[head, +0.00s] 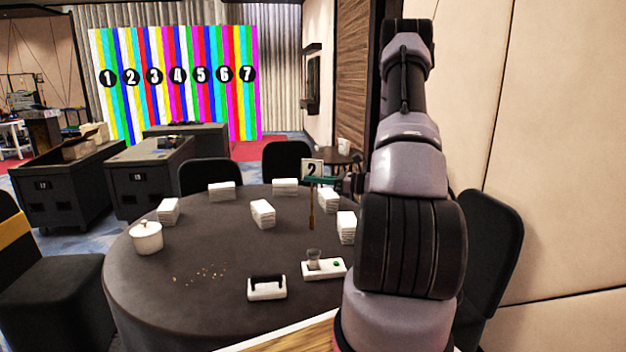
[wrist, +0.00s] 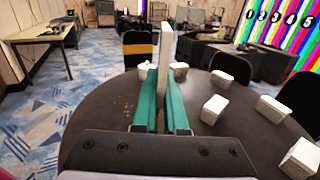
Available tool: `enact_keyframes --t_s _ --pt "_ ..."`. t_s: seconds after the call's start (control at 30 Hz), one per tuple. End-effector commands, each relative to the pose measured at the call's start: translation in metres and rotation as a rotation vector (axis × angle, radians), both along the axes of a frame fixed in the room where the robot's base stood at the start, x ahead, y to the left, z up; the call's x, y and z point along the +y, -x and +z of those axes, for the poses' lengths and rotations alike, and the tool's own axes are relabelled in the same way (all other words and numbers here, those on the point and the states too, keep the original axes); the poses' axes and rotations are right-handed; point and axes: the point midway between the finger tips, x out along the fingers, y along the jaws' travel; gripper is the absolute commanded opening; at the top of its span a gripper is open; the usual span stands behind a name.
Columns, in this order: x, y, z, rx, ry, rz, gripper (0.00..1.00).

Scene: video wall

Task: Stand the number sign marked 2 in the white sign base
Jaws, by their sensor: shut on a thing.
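The number sign marked 2 (head: 312,167) is a white plate on a thin brown stick. My gripper (head: 318,181) is shut on it just below the plate, and the sign hangs upright above the round table. In the wrist view the sign (wrist: 165,50) shows edge-on between the teal fingers of my gripper (wrist: 157,76). The base cannot be made out in the wrist view.
The dark round table (head: 200,245) holds several white stacks, one of them in the middle (head: 263,213). A white lidded pot (head: 147,237) stands at left, near scattered crumbs (head: 200,273). A white block with a black handle (head: 267,288) lies left of the base. Chairs surround the table.

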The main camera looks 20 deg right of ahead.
Motion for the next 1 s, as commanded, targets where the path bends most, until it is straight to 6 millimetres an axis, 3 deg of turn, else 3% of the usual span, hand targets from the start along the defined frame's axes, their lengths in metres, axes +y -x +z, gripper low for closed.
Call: enact_keyframes --t_s 1.0 --pt "0.001 0.0 -0.066 0.001 -0.001 0.003 0.0"
